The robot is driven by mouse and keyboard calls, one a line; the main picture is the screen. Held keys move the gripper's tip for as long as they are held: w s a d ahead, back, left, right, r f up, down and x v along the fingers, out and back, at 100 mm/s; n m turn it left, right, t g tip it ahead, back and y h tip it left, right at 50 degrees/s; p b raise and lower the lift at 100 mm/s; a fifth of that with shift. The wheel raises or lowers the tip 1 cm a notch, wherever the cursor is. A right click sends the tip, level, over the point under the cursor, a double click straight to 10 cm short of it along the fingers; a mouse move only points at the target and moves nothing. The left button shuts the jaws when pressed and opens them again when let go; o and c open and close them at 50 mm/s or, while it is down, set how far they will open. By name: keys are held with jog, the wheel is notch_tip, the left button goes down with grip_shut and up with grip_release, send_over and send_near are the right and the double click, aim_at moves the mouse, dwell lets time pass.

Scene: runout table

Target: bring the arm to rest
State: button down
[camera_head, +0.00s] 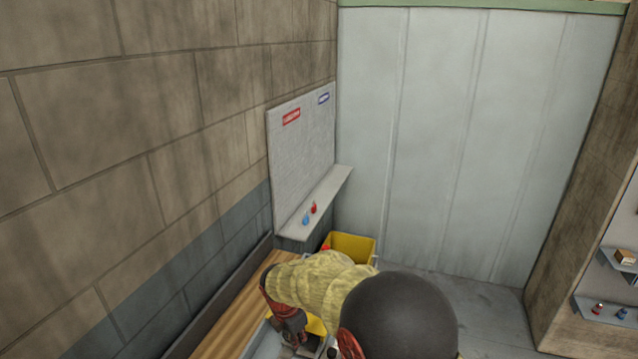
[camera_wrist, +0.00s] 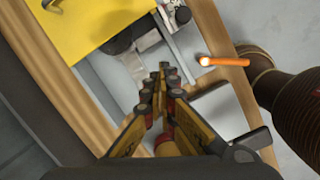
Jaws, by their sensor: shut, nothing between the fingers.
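My gripper (camera_wrist: 166,72) shows in the wrist view with its two jointed fingers drawn together at the tips, and nothing is between them. It hangs over a grey surface framed by wooden edges (camera_wrist: 213,40). In the head view my arm reaches down at the bottom centre, over the near end of a wooden table (camera_head: 232,318). The fingertips are hard to make out there. My arm hides part of the table.
A yellow sheet or tray (camera_wrist: 90,25) and an orange rod with a bright tip (camera_wrist: 228,61) lie near the gripper. A yellow bin (camera_head: 352,246) stands beyond my arm. A wall shelf (camera_head: 335,184) holds small red and blue items. Floor at right (camera_head: 490,305) is clear.

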jog(key=s+d+r+m+t+b, duration=0.1)
jog(key=s+d+r+m+b, duration=0.3)
jog(key=s+d+m, duration=0.4)
jog(key=s+d+r+m+t+b, duration=0.1)
jog(key=s+d+r+m+b, duration=0.2)
jog(key=s+d+m, duration=0.6)
jog(key=s+d+r+m+t+y+b, duration=0.1)
jog(key=s+d+r+m+b, duration=0.3)
jog(key=s+d+m, duration=0.4)
jog(key=s+r+m, duration=0.1)
jog(key=s, duration=0.3)
jog(key=shift+s+d+r+t+b, duration=0.2)
jog(key=shift+s+r+t+b, duration=0.1)
jog(key=shift+s+r, duration=0.1)
